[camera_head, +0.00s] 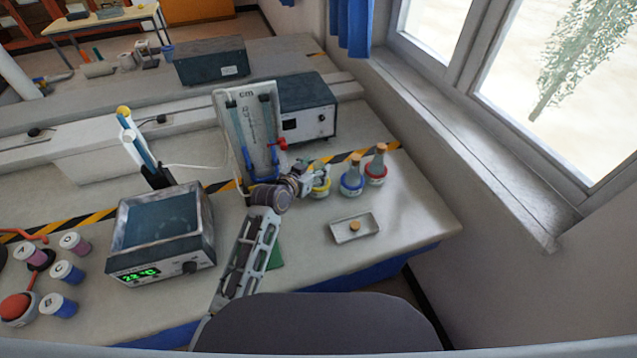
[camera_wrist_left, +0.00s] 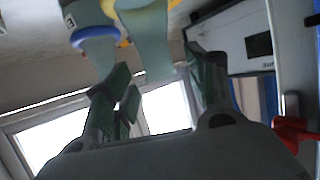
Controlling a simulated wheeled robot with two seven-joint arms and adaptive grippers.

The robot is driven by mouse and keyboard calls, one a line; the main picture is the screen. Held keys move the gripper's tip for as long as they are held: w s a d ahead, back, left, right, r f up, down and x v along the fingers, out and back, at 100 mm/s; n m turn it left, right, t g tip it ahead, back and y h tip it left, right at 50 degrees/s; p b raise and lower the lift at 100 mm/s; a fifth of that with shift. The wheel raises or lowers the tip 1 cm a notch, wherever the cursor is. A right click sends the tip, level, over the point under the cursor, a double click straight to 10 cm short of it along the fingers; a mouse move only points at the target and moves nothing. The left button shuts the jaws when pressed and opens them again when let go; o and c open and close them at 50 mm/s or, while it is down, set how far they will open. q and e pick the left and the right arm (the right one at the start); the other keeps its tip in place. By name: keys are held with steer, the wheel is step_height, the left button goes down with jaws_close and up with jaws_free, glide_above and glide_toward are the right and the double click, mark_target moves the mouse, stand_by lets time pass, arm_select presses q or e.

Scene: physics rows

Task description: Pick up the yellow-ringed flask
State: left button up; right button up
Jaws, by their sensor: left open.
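The yellow-ringed flask (camera_head: 322,187) stands on the bench, left of a blue-ringed flask (camera_head: 352,183). My left gripper (camera_head: 309,183) is open right at its left side and hides part of it. In the left wrist view, which is turned over, the pale neck of the yellow-ringed flask (camera_wrist_left: 152,45) lies between the open fingers of my left gripper (camera_wrist_left: 165,85). I cannot tell whether the fingers touch it. The blue-ringed flask (camera_wrist_left: 90,38) shows beside it there. My right gripper is not in view.
A red-ringed flask (camera_head: 376,170) stands right of the blue-ringed one. A small tray (camera_head: 341,236) with a cork lies in front. Behind my gripper are a tube stand (camera_head: 233,112) with a red valve and a grey box (camera_head: 312,122). A water bath (camera_head: 140,250) stands left.

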arm_select(q)
steer(key=shift+x, duration=0.9)
steer(key=shift+r, duration=0.1)
jaws_close()
